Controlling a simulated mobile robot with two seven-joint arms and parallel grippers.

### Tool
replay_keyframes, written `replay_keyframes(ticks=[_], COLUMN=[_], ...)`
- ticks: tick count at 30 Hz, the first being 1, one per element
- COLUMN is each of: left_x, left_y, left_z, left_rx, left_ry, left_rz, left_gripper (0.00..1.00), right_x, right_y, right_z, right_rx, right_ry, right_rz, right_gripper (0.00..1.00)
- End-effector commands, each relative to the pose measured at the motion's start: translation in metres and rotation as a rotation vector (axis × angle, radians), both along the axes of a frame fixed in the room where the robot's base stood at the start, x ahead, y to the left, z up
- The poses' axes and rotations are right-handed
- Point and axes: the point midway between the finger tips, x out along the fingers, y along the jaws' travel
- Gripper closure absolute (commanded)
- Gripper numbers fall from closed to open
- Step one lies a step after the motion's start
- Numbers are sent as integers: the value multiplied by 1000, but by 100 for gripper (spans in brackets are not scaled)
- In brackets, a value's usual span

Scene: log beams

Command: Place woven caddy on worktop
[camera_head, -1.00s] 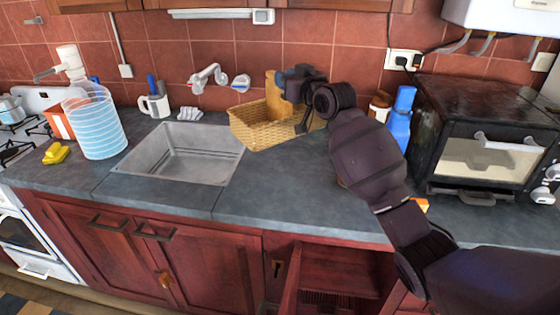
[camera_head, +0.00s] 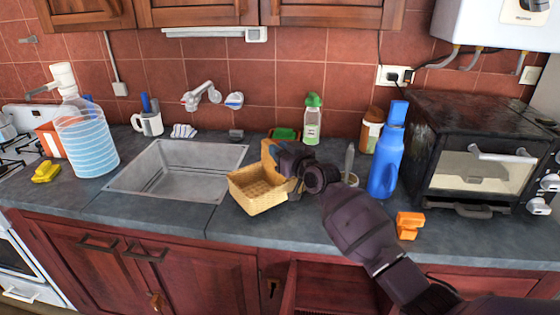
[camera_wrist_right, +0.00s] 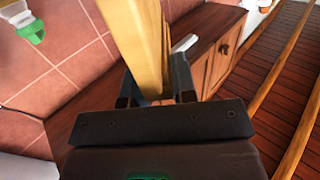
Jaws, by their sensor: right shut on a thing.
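The woven caddy (camera_head: 258,196), a tan basket with a taller wooden side, is at the right edge of the sink, over the dark grey worktop (camera_head: 300,232). It looks roughly level and low; I cannot tell whether its base touches the worktop. My right gripper (camera_head: 287,162) is shut on the caddy's wooden side, at the caddy's right. In the right wrist view, a pale wooden strip of the caddy (camera_wrist_right: 148,42) runs between the fingers (camera_wrist_right: 155,92). The caddy's right side is partly hidden by the gripper. My left gripper is out of view.
The sink (camera_head: 180,170) lies left of the caddy. A green-capped bottle (camera_head: 312,122), a blue bottle (camera_head: 387,155), an orange item (camera_head: 408,225) and a black oven (camera_head: 475,155) stand to the right. The worktop in front of the caddy is clear.

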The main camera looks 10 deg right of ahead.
Motion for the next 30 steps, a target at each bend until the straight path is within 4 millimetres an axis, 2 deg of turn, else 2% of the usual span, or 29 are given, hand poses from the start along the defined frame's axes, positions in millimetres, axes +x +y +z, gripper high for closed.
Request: replay_keyframes(ticks=[3,6,18,19,23,24,30], left_x=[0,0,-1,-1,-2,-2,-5], left_y=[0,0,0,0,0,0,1], left_z=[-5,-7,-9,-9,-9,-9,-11], left_rx=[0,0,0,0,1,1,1], left_ry=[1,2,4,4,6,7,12], left_rz=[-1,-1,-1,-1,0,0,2], left_gripper=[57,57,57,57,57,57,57], right_x=[0,0,0,0,0,0,0], right_y=[0,0,0,0,0,0,0], right_z=[-21,-30,-33,-34,-33,-33,-33], right_rx=[0,1,0,-1,0,0,1], right_ry=[3,1,0,2,1,1,1], right_rz=[1,0,0,0,0,0,0], right_gripper=[100,100,100,72,52,49,49])
